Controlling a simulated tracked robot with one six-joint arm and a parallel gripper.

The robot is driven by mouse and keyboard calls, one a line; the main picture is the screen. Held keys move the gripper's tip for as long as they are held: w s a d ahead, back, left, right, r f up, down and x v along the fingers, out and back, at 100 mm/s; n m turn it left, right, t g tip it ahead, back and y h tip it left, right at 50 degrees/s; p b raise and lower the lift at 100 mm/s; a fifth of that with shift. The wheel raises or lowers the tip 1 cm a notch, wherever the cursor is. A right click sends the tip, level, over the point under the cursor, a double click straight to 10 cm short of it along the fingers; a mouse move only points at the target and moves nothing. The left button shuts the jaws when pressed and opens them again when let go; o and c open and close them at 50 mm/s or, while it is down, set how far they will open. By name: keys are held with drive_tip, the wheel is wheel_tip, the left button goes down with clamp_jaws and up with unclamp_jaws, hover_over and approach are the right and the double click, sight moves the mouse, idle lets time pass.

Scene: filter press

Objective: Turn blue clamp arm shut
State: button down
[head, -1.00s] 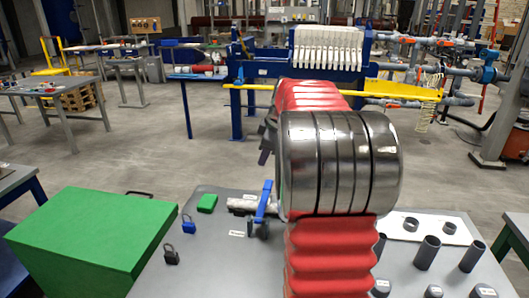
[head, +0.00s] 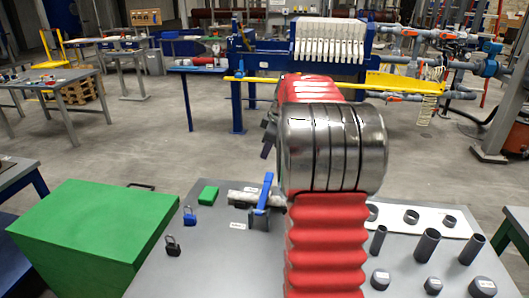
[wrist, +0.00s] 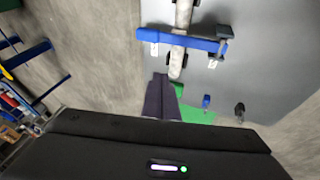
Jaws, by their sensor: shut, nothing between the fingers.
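The blue clamp arm (head: 266,192) stands up steeply from a dark clamp body (head: 259,219) on the grey table, just left of my arm. In the wrist view the blue clamp arm (wrist: 190,41) lies across a pale mottled pipe (wrist: 180,50), with a dark block at its right end. My gripper (wrist: 160,76) is shut and empty, its dark fingers together. Its tips are apart from the clamp arm, below it in the wrist picture. In the head view my gripper (head: 266,150) is mostly hidden behind my arm.
Blue (head: 190,216) and black (head: 173,246) padlocks and a small green block (head: 208,194) lie left of the clamp. Several grey pipe pieces (head: 427,245) stand right. The filter press (head: 300,60) is behind.

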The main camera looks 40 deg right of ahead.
drive_tip(key=shift+w+d+f+g+y, duration=0.8)
drive_tip(key=shift+w+d+f+y, duration=0.3)
drive_tip(key=shift+d+f, duration=0.35)
approach(269, 173)
drive_tip(key=shift+m, duration=0.3)
drive_tip(key=x, duration=0.5)
drive_tip(key=shift+w+a, duration=0.3)
drive_tip(key=shift+w+d+f, duration=0.1)
drive_tip(key=shift+d+f, duration=0.05)
drive_tip(key=shift+f, duration=0.75)
drive_tip(key=shift+f, duration=0.25)
drive_tip(key=shift+r, duration=0.1)
drive_tip(key=shift+s+d+r, duration=0.1)
drive_tip(key=shift+s+r, duration=0.1)
drive_tip(key=shift+r, duration=0.3)
drive_tip(key=v, duration=1.3)
drive_tip(key=shift+r, duration=0.3)
